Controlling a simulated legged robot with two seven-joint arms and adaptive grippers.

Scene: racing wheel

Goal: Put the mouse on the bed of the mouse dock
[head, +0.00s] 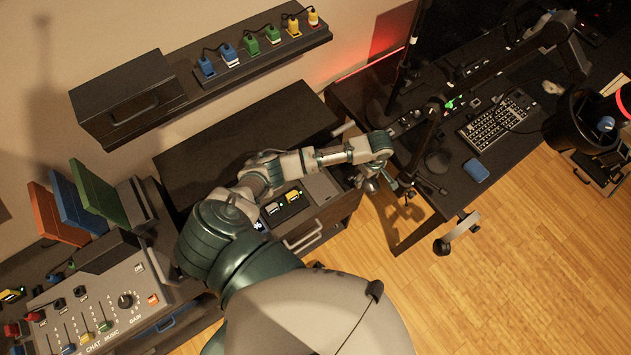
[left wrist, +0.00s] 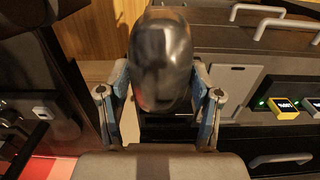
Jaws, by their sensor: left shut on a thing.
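The mouse (left wrist: 163,62) is a glossy dark rounded body in the left wrist view. My left gripper (left wrist: 161,92) is shut on it, one finger along each side. In the head view my left gripper (head: 385,184) is by the left edge of the dark desk, beside the open drawer; the mouse cannot be made out clearly there. A dark rounded shape (head: 437,162) lies on the desk right of the gripper; I cannot tell whether it is the mouse dock or its bed.
The desk holds a keyboard (head: 494,124), a small blue item (head: 476,171) and a dark upright stand. The drawer cabinet (head: 240,140) stands left of the desk. A grey-and-black piece (head: 456,233) is near the desk's front edge. Wood floor is open at the lower right.

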